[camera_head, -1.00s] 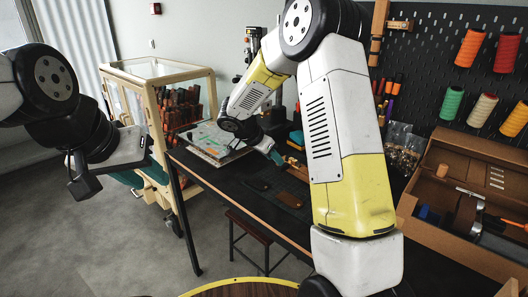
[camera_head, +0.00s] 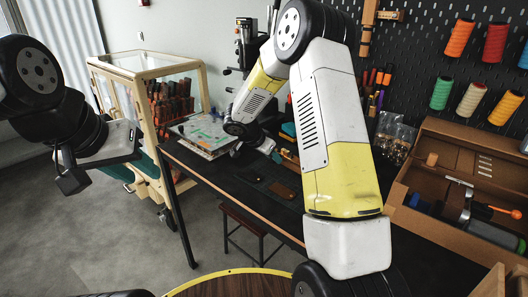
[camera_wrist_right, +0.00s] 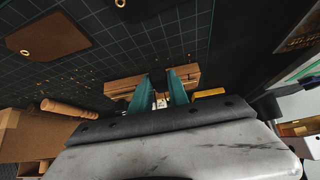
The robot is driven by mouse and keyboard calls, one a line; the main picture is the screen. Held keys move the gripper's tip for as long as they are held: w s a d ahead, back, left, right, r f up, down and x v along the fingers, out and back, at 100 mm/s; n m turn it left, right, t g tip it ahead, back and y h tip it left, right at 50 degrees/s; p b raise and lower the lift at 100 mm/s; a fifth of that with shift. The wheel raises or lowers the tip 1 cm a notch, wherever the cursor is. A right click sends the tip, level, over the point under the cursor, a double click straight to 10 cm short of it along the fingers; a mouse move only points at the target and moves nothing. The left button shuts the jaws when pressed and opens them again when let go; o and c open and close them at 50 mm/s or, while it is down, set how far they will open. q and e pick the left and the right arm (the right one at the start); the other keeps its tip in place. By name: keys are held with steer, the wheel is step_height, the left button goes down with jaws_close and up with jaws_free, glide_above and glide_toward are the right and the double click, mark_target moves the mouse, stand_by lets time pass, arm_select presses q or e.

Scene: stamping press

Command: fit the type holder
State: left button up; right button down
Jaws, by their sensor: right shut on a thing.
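My right gripper (camera_wrist_right: 165,85) has teal fingers close together in the right wrist view. A small pale metallic piece (camera_wrist_right: 160,101) shows between them, and a light wooden bar (camera_wrist_right: 122,88) lies across behind the fingertips. I take the held piece for the type holder, but most of it is hidden. In the head view the right gripper (camera_head: 276,156) is low over the workbench, partly hidden by my arm. The stamping press (camera_head: 248,45) stands at the bench's far end.
A dark cutting mat (camera_head: 262,178) with leather tags (camera_head: 280,189) lies on the bench. A wooden tool box (camera_head: 445,210) stands at the right, below thread spools (camera_head: 440,94) on the pegboard. A glazed wooden cabinet (camera_head: 130,105) is at the left. A stool (camera_head: 240,218) is under the bench.

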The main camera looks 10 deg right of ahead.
steer(key=shift+r, duration=2.5)
steer(key=shift+w, duration=0.1)
